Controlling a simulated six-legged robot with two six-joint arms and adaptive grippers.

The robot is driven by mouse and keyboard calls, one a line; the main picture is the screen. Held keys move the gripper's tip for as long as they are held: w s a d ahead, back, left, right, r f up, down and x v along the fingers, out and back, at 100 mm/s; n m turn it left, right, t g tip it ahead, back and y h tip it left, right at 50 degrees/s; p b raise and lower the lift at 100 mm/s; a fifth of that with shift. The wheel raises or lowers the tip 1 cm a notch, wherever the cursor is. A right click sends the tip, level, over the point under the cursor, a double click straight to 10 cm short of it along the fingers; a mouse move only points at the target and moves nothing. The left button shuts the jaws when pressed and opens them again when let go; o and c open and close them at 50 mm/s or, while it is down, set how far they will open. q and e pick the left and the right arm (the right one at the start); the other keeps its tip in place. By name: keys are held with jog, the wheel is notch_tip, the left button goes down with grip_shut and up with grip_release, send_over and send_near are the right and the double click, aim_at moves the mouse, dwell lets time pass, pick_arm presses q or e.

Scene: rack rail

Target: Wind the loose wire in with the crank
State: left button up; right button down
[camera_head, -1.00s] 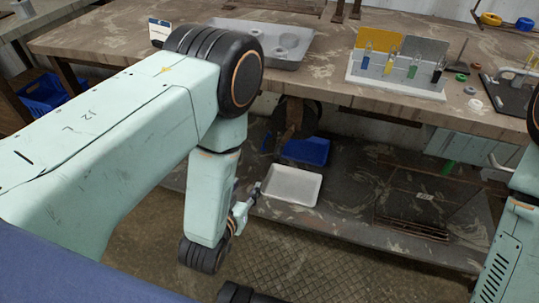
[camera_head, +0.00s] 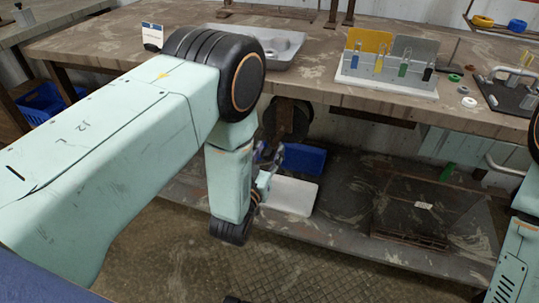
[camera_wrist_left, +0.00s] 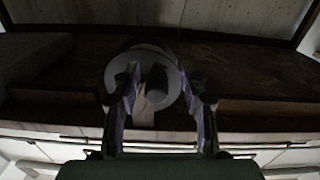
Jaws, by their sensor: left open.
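A dark round drum (camera_head: 296,120) hangs on a rusty bracket under the front edge of the workbench. In the left wrist view a grey disc (camera_wrist_left: 118,72) with a short round stub (camera_wrist_left: 156,84) at its middle faces me. I cannot tell whether the stub is the crank's handle. My left gripper (camera_head: 268,158) is open below the drum, partly hidden by my forearm. In the wrist view my left gripper (camera_wrist_left: 162,97) has its fingers on either side of the stub, with no clear contact. No loose wire can be made out. My right gripper is out of view.
The workbench (camera_head: 200,75) overhangs the drum. Below, a blue bin (camera_head: 305,159) and a white tray (camera_head: 292,197) sit on the low shelf (camera_head: 340,225). A rack of coloured tools (camera_head: 385,75) stands on the bench.

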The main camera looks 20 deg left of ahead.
pick_arm(q)
jog(key=shift+w+d, duration=0.1)
jog(key=shift+d, duration=0.1)
grip_shut()
dwell(0.3)
jog(key=shift+a, duration=0.15)
